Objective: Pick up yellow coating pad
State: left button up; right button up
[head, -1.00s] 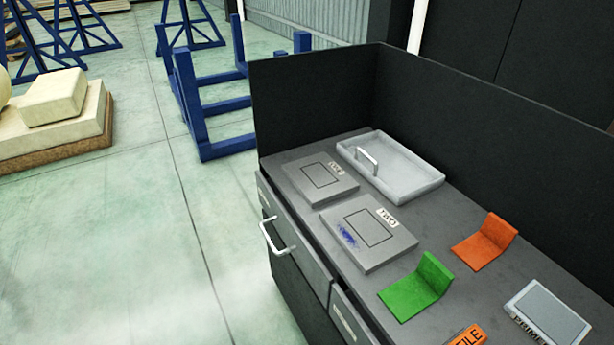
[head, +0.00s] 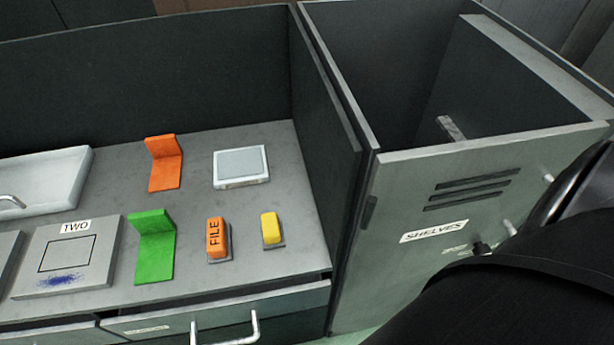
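The yellow coating pad (head: 271,229) is a small yellow block on a thin grey base. It lies on the grey worktop near its front right, to the right of the orange block marked FILE (head: 218,238). A black rounded shape at the lower right looks like part of my own arm. Neither of my grippers shows in the head view, and nothing touches the yellow pad.
Green (head: 155,246) and orange (head: 164,163) bent plates, a grey-topped block (head: 241,167) and a plate marked TWO (head: 70,255) share the worktop. A dark partition and a cabinet marked SHELVES (head: 440,220) stand right. A drawer handle (head: 226,328) juts out in front.

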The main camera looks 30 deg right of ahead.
aim_at(272, 237)
jog(key=z, duration=0.7)
